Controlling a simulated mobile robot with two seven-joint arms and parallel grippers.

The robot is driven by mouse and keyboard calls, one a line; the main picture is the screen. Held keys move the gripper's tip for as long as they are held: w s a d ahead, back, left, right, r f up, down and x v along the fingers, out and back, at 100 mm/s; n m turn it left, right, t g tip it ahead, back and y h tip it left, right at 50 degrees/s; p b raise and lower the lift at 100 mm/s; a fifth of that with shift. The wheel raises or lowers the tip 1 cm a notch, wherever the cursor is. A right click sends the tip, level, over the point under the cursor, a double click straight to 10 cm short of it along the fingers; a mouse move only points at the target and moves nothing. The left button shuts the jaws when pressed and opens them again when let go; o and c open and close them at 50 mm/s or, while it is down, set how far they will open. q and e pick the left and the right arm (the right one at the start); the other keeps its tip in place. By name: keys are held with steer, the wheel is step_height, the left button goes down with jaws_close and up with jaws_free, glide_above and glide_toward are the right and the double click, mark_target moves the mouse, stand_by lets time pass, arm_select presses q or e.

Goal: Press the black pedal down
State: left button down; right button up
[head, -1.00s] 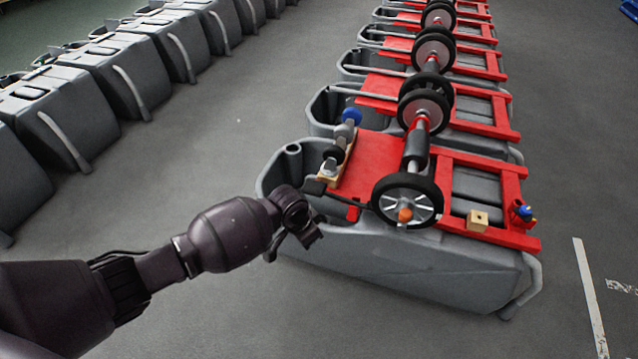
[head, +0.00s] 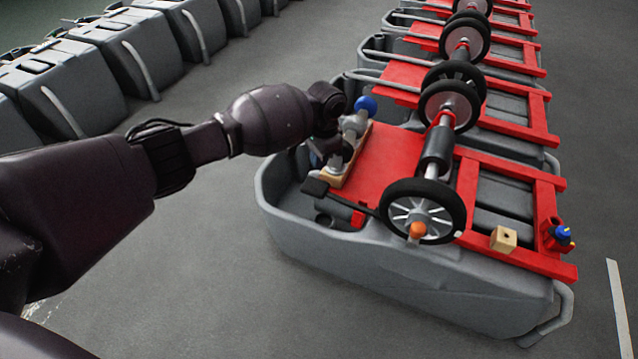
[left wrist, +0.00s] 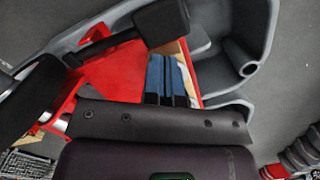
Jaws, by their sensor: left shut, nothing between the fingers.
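The black pedal (head: 315,187) is a small dark pad at the end of a thin rod beside the near wheel, over the open left end of the nearest grey tank (head: 370,265). In the left wrist view the pedal (left wrist: 162,20) shows large, just beyond my fingers. My left gripper (head: 336,158) is shut and empty. It is above and behind the pedal, close to the wooden block on the red plate. Its blue-padded fingers (left wrist: 167,78) lie together in the left wrist view and appear apart from the pedal. My right gripper is not in view.
The near wheel (head: 423,211) is right of the pedal. A blue ball knob (head: 366,105) on a lever stands just behind my gripper. A red frame (head: 470,255) with a small wooden block (head: 503,239) lies to the right. The floor in front is clear.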

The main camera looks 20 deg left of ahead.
mark_target(317, 184)
arm_select(q)
steer(key=shift+w+r, duration=0.15)
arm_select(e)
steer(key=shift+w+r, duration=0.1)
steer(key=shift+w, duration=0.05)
arm_select(q)
steer(key=shift+f, duration=0.55)
steer(key=f+b, duration=0.1)
steer(key=f, duration=0.2)
steer(key=f+b, duration=0.1)
steer(key=f, duration=0.1)
steer(key=shift+s+a+b, duration=0.2)
steer(key=shift+s+b, duration=0.1)
steer(key=shift+b, duration=0.05)
steer(key=shift+f, duration=0.2)
steer(key=shift+f+b, duration=0.3)
steer(key=shift+b, duration=0.05)
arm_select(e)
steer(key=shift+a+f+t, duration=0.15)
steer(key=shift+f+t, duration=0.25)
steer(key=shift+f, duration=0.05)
arm_select(q)
steer(key=shift+r, duration=0.1)
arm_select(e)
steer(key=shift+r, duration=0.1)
